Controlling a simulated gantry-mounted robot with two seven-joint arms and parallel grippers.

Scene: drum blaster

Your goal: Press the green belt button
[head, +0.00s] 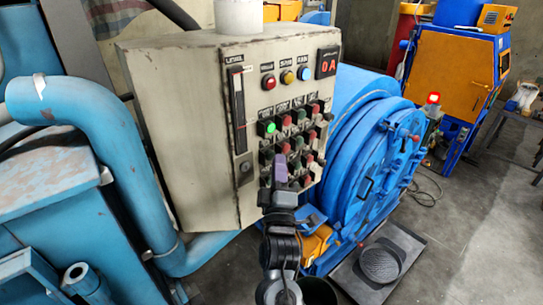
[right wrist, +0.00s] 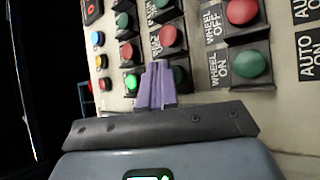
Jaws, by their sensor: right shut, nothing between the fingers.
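The control panel (head: 165,95) is a worn beige box with rows of green and red push buttons on its front. One green button (head: 267,128) glows; it also shows lit in the right wrist view (right wrist: 131,81), left of the fingers. I cannot read which button is labelled for the belt. My right gripper (head: 281,168) is shut and empty, its purple fingertips in front of the lower button rows. In the right wrist view the fingertips (right wrist: 158,68) hide part of the panel and point just below a red button (right wrist: 168,36). I cannot tell whether they touch anything.
In the right wrist view, a green WHEEL ON button (right wrist: 223,64) and a red WHEEL OFF button (right wrist: 242,11) sit close right of the fingers. A blue round drum door (head: 390,165) stands right of the panel. A thick blue pipe (head: 90,105) runs along its left.

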